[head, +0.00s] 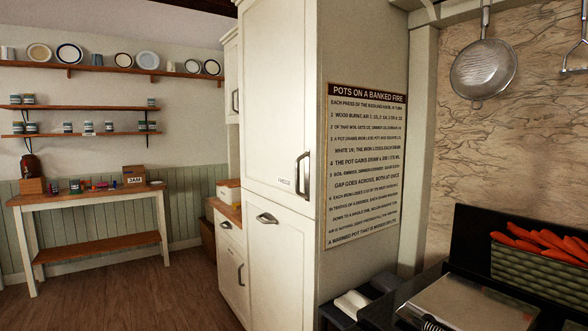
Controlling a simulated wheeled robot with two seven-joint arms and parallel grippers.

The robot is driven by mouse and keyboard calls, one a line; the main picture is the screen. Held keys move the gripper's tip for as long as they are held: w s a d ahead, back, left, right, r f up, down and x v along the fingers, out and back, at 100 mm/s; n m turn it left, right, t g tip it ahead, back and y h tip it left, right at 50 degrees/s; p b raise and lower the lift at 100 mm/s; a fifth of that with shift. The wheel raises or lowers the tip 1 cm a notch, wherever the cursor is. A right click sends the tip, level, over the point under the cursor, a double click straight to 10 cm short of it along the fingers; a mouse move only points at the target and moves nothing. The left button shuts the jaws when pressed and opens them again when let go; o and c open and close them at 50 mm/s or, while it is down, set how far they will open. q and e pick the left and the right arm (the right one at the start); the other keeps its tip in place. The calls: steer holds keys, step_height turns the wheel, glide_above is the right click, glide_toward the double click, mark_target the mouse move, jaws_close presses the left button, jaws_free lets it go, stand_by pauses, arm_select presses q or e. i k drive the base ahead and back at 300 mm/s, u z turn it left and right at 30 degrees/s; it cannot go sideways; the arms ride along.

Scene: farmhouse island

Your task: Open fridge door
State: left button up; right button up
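A tall cream cabinet with panelled doors stands in the middle of the head view. Its upper door (277,90) is shut and has a dark vertical handle (302,175) near its right edge. A small white label (284,181) sits beside that handle; its print is too small to read surely, but it may say fridge. Below is a shut lower door (280,265) with a dark handle (267,218) at its upper left. Neither of my grippers shows in the view.
A sign (365,165) covers the cabinet's right side. A black counter unit with a metal plate (468,305) and a green crate (540,270) of carrots stands at right. A wooden side table (95,195) stands far left. The wooden floor (130,292) at left is clear.

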mark_target(281, 42)
steer(key=i, duration=0.95)
steer(key=z, duration=1.4)
